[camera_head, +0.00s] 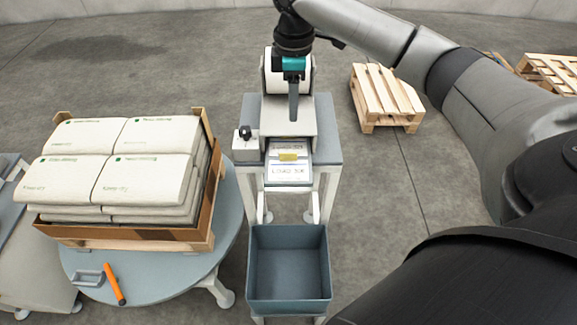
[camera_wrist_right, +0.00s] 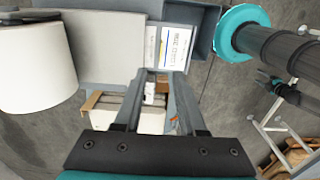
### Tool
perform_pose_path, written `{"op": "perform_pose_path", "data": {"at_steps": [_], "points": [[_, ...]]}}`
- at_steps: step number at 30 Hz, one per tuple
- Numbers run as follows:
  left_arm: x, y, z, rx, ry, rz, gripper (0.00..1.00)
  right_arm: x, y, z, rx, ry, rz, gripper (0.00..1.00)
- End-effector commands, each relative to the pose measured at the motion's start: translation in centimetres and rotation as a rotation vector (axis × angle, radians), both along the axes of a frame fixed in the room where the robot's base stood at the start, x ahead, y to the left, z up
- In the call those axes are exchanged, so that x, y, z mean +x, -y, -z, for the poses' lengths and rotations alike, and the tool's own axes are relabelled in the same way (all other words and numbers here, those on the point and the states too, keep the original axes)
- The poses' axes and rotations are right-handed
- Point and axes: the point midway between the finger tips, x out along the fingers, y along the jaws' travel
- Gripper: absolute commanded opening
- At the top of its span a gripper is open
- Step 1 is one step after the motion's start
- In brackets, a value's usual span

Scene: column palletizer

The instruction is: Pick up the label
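The white label (camera_head: 289,171) with printed text sticks out of the front of the label printer (camera_head: 289,118), with a yellow patch across its upper part. It also shows in the right wrist view (camera_wrist_right: 174,46), beyond the fingertips. My right gripper (camera_head: 293,112) hangs over the printer, fingers pointing down, behind the label as seen from the head. In the wrist view its two fingers (camera_wrist_right: 160,76) stand apart with nothing held between them.
A white label roll (camera_head: 288,75) sits at the back of the printer. A blue-grey bin (camera_head: 289,300) stands in front of its stand. Left, stacked bags (camera_head: 110,165) fill a palletized carton on a round table (camera_head: 150,275) with an orange-handled tool (camera_head: 114,284). An empty pallet (camera_head: 385,95) lies behind right.

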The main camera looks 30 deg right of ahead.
Motion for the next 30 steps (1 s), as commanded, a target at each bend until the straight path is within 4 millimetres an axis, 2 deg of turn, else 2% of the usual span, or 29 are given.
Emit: {"op": "perform_pose_path", "data": {"at_steps": [12, 20, 30], "points": [[0.0, 0.0, 1.5, -0.001, 0.0, 0.001, 0.7, -0.1, 0.0, 8.1, -0.001, -0.002, 0.001, 0.4], [0.0, 0.0, 1.8, 0.0, 0.0, 0.001, 0.7, -0.1, -0.1, 10.0, 0.0, 0.0, 0.0, 0.4], [0.0, 0.0, 2.7, 0.0, -0.001, 0.001, 0.7, -0.3, -0.3, 14.5, -0.001, -0.001, 0.001, 0.4]]}}
